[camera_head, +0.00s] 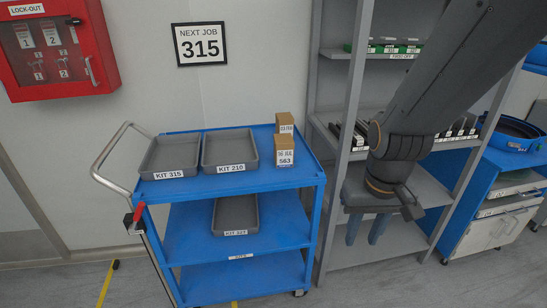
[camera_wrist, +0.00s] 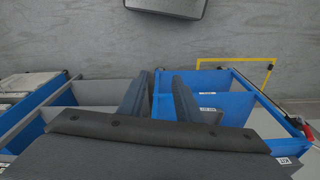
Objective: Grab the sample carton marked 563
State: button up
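The sample carton marked 563 (camera_head: 285,152) is a small brown box with a white label. It stands upright at the right end of the blue cart's top shelf (camera_head: 240,182). A second brown carton (camera_head: 285,120) stands just behind it, its lower part hidden and its label too small to read surely. My gripper (camera_head: 362,240) is to the right of the cart, in front of the grey shelving, pointing down and apart from the carton. Its two fingers are spread with nothing between them, as the wrist view also shows (camera_wrist: 160,78). Neither carton is seen in the wrist view.
Grey trays KIT 315 (camera_head: 150,162) and KIT 210 (camera_head: 211,158) sit left of the cartons. Another tray (camera_head: 218,217) is on the cart's middle shelf. A grey shelving post (camera_head: 343,130) rises between cart and arm. A blue cabinet (camera_head: 475,195) stands at right.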

aim_at(284, 142)
jog(key=u, duration=0.35)
jog(key=i, duration=1)
